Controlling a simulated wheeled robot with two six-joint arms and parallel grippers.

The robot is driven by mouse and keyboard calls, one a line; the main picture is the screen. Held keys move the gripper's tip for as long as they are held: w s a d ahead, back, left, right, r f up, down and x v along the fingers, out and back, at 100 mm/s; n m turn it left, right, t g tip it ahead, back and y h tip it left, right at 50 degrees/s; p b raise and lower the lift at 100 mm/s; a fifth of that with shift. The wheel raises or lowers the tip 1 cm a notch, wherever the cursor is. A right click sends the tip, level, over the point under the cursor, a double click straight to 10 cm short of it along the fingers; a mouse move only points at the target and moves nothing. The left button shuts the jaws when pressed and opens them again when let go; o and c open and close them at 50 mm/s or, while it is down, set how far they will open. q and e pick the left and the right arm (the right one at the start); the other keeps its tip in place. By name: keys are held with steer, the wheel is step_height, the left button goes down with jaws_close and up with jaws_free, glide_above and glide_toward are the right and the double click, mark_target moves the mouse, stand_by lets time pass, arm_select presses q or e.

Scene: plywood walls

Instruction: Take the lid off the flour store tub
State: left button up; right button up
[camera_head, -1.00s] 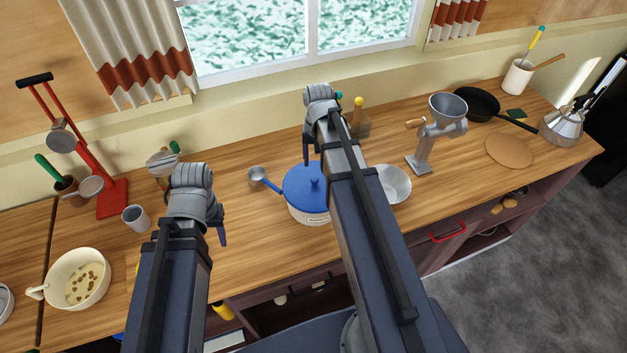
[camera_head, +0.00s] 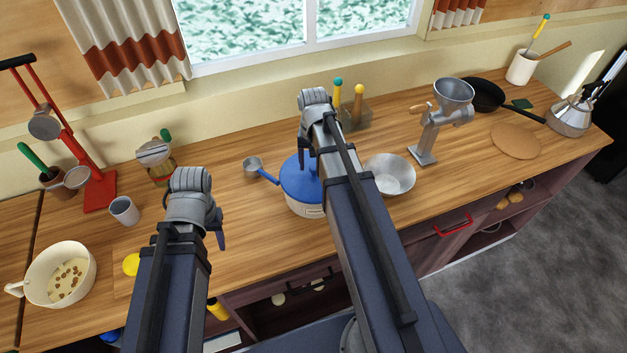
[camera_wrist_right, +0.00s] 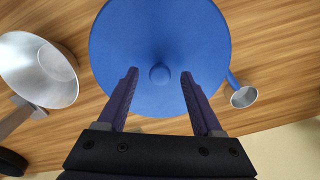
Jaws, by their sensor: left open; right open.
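The flour store tub (camera_head: 307,209) is a cream tub with a label, standing on the wooden counter. Its blue lid (camera_head: 292,182) is on it, partly hidden by my right arm in the head view. In the right wrist view the blue lid (camera_wrist_right: 160,30) fills the top middle, with its round knob (camera_wrist_right: 159,73) in the centre. My right gripper (camera_wrist_right: 159,75) is open, its two fingers on either side of the knob and apart from it in the picture. My left gripper (camera_head: 220,238) is open and empty over the counter, left of the tub.
A metal measuring cup with a blue handle (camera_head: 253,165) lies left of the tub. A metal bowl (camera_head: 390,174) stands close on its right. A grinder (camera_head: 429,130) is further right. A grey cup (camera_head: 124,211) and a cream bowl (camera_head: 83,262) are at left.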

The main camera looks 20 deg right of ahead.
steer(key=shift+f, duration=0.25)
jaws_close()
stand_by(0.4)
